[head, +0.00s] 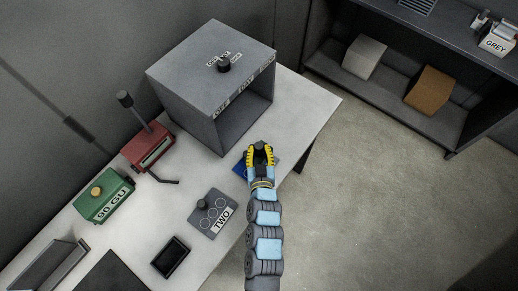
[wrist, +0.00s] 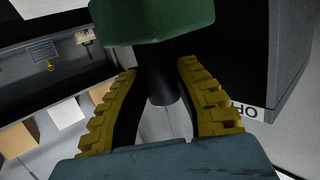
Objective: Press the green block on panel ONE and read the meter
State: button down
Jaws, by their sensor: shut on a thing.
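My gripper (head: 260,152) is over the table's right part, its yellow fingers shut around a dark stem (wrist: 163,88). In the wrist view a green block (wrist: 150,20) is at the end of this stem, beyond the fingertips. The head view does not show that block; my gripper hides what is below it. A blue patch (head: 239,168) shows beside my gripper, perhaps a panel; no label on it is readable. A grey panel marked TWO (head: 213,213) lies left of my arm. A small dark-screened device (head: 171,257) lies on the table; no reading shows.
A grey open box (head: 190,80) with an OFF label stands behind my gripper. A red device (head: 148,147) and a green box marked 90 GU (head: 104,202) stand at left. A shelf (head: 400,95) holds a grey and a brown block at far right. The floor at right is clear.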

aim_at(259, 159)
jog(key=shift+f+b, duration=2.45)
jog(key=shift+f, duration=1.2)
jog(key=shift+f+b, duration=0.3)
jog(key=shift+f, duration=0.2)
jog(key=shift+r, duration=0.1)
jog(key=shift+r+p, duration=1.75)
jog(key=shift+r, duration=2.25)
